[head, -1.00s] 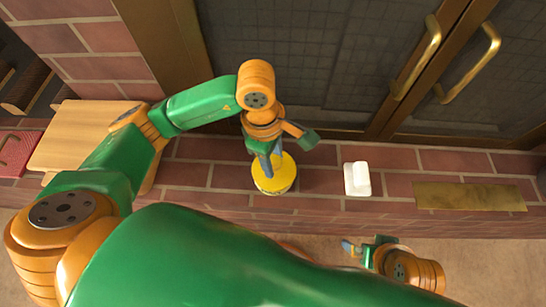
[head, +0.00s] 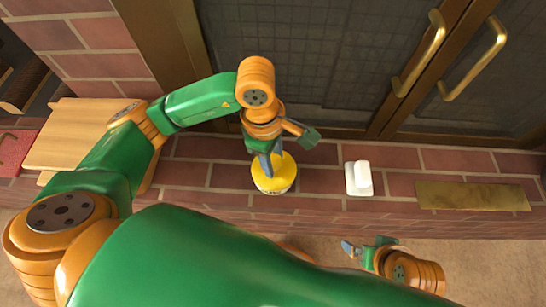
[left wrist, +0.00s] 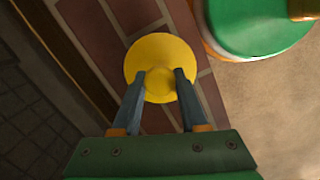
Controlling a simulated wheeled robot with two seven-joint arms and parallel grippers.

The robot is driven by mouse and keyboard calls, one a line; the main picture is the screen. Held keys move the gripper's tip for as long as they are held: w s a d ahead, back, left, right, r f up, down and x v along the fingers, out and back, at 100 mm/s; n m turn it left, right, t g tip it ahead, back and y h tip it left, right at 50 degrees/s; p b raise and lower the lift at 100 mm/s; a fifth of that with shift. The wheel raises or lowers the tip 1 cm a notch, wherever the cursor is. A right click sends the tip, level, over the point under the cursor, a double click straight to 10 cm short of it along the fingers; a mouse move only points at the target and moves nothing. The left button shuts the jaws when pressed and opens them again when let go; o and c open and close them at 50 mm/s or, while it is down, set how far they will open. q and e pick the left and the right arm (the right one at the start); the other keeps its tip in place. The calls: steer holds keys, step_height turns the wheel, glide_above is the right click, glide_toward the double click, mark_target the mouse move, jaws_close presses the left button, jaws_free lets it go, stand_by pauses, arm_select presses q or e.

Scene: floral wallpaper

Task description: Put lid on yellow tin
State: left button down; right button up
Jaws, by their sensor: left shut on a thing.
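A round yellow lid with a knob (left wrist: 148,62) is held by my left gripper (left wrist: 160,80), whose two fingers are shut on the knob. In the head view my left gripper (head: 270,163) points down onto the yellow round top. The yellow tin (head: 276,190) stands upright on the brick ledge directly beneath, its pale lower side just showing. The lid covers the tin from above; I cannot tell whether it rests fully on the rim. My right gripper (head: 362,247) is low at the front, away from the tin; its finger opening is unclear.
A white object (head: 358,178) sits on the brick ledge right of the tin, with a flat brass plate (head: 473,196) further right. A wooden board (head: 75,135) and a red item (head: 14,150) lie at left. Dark doors with brass handles (head: 420,55) stand behind the ledge.

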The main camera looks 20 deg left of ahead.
arm_select(q)
jaws_free()
stand_by(0.4)
step_height(320, 180, up, 7)
steer(key=p, duration=0.5)
steer(key=shift+r, duration=0.1)
jaws_close()
stand_by(0.5)
stand_by(0.5)
